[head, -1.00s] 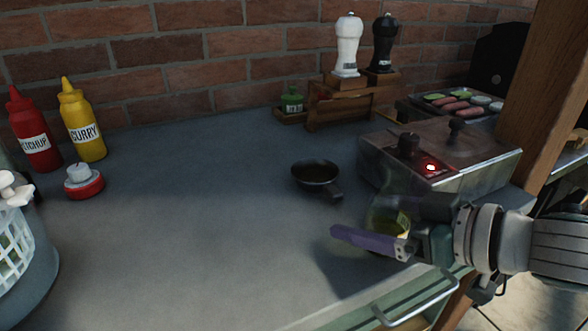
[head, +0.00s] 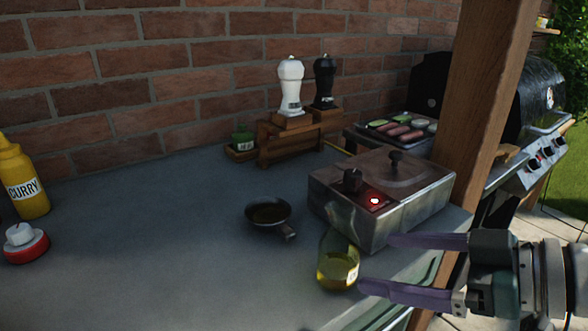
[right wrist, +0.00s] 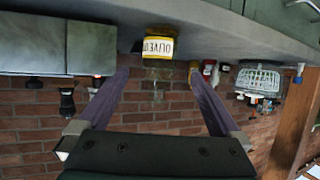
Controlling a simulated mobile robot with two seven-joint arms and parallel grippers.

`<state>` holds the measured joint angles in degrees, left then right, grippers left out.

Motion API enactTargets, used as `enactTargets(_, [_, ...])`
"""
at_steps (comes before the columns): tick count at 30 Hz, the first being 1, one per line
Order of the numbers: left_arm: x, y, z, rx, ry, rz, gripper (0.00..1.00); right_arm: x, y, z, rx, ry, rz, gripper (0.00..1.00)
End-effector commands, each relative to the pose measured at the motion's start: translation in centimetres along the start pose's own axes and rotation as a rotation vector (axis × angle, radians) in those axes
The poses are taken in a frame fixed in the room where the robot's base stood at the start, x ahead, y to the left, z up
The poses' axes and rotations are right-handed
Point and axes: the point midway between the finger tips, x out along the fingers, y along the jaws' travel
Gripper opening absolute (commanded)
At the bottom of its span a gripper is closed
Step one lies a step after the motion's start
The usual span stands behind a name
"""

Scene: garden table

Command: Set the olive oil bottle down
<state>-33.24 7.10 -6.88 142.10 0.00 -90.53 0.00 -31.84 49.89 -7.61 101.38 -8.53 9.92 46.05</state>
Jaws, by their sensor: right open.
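The olive oil bottle (head: 338,268), clear glass with yellow oil, stands upright on the grey table (head: 130,240) near its front edge, close to the metal box. My right gripper (head: 380,264) is open, its two purple fingers just right of the bottle and apart from it. In the right wrist view, which is upside down, the bottle's yellow label (right wrist: 158,48) shows beyond and between the open fingers (right wrist: 158,85). My left gripper is not in view.
A metal box (head: 382,195) with a red light stands behind the bottle. A small dark pan (head: 268,212) is left of it. A wooden rack (head: 300,140) holds white and black mills. A wooden post (head: 480,110) rises at right. The table's left middle is clear.

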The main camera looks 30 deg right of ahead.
Motion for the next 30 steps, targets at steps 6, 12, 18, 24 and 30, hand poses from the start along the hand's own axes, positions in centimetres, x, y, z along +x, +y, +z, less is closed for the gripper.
enactTargets(6, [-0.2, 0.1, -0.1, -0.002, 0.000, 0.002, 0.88, -0.7, -0.1, 0.1, 0.004, -0.012, 0.033, 1.00])
enactTargets(12, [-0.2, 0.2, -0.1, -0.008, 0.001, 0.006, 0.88, 0.1, -1.5, 1.5, 0.040, -0.164, 0.237, 1.00])
enactTargets(18, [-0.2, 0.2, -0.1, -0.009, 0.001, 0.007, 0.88, -2.0, -5.9, 3.6, 0.112, -0.501, 0.340, 1.00])
enactTargets(24, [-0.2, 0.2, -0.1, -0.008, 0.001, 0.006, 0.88, -5.4, -11.0, 4.3, 0.159, -0.768, 0.256, 1.00])
enactTargets(30, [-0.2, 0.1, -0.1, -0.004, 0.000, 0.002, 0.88, -7.0, -13.0, 4.3, 0.167, -0.862, 0.199, 1.00])
